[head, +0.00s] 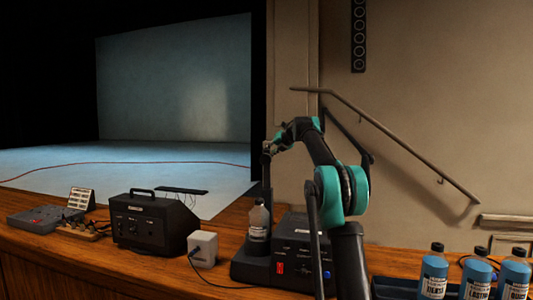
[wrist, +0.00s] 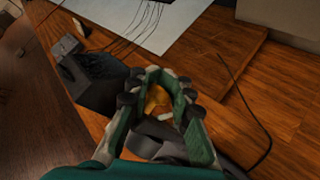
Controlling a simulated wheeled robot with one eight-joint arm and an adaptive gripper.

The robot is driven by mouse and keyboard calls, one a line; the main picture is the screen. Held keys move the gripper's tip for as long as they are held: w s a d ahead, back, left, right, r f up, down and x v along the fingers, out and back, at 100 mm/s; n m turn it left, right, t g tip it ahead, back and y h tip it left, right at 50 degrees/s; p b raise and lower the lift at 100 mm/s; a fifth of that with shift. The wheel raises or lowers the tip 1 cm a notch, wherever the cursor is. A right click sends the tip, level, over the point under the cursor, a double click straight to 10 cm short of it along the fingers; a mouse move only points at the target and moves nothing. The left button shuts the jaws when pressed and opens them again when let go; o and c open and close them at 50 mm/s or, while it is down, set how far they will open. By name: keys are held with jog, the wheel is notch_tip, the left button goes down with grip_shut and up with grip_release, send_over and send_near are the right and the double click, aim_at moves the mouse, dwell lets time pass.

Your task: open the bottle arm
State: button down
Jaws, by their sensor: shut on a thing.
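A black machine (head: 291,258) stands on the wooden desk, with a red switch and a blue button on its front. A clear bottle with a grey cap (head: 258,222) stands upright at its left side. The dark upright bottle arm (head: 267,182) rises behind the bottle. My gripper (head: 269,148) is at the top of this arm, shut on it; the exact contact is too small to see. In the wrist view my gripper (wrist: 166,82) has its fingers around a small orange-brown patch that I cannot identify clearly.
Blue labelled bottles (head: 477,279) stand at the front right. A white box (head: 203,247) and a black case with a handle (head: 151,222) stand left of the machine. A cable (wrist: 246,112) lies on the wood.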

jog(key=shift+w+d+f+g, duration=0.3)
jog(key=shift+w+d+f, duration=0.2)
jog(key=shift+d, duration=0.1)
jog(key=c, duration=1.9)
grip_release()
jog(key=shift+o, duration=1.3)
jog(key=shift+w+d+f, duration=0.1)
jog(key=shift+d, duration=0.1)
jog(key=o, duration=0.3)
jog(key=shift+a, duration=0.1)
jog(key=shift+r, duration=0.2)
